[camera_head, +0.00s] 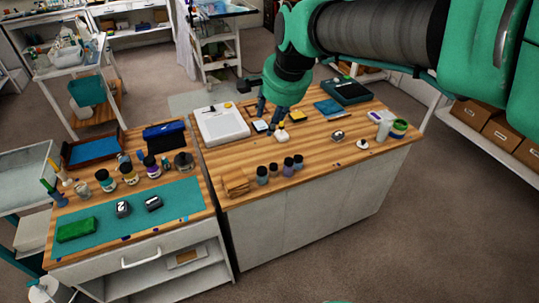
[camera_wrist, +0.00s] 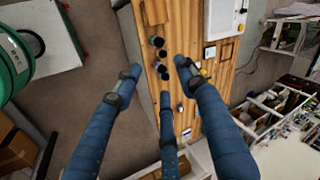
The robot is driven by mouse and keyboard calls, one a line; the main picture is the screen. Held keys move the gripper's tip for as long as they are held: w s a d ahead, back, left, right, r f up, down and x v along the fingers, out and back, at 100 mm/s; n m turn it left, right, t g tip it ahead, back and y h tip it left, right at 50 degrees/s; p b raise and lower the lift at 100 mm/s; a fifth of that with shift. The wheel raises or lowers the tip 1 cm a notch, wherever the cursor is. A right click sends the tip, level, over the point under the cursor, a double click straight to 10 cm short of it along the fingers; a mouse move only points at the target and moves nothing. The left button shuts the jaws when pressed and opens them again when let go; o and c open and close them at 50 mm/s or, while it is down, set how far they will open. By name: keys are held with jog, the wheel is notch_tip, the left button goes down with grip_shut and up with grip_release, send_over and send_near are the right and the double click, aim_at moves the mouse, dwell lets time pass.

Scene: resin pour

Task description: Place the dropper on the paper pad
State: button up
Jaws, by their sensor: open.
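My gripper (camera_head: 268,118) is above the middle of the right wooden worktop, its dark blue fingers pointing down. In the wrist view its fingers (camera_wrist: 160,76) are spread apart with nothing held between them. A small pale bottle-like thing with a yellowish top (camera_head: 282,134), perhaps the dropper, stands close beside the fingertips on the right. A small pad with a pale top (camera_head: 260,126), perhaps the paper pad, lies just left of the fingers, partly hidden by them. I cannot tell whether the fingers touch either one.
A white tray-like device (camera_head: 221,124) lies at the left of the worktop (camera_head: 325,155). Several dark jars stand along the front beside wooden blocks (camera_head: 235,183).

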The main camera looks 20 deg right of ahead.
jog(key=s+a+f+n, duration=0.1)
jog(key=s+n, duration=0.4)
jog(key=s, duration=0.5)
jog(key=s+a+f+n, duration=0.2)
jog(key=s+n, duration=0.4)
jog(key=s, duration=0.4)
jog(key=shift+s+a+f+t, duration=0.3)
jog(key=shift+s+a, duration=0.1)
jog(key=shift+a, duration=0.4)
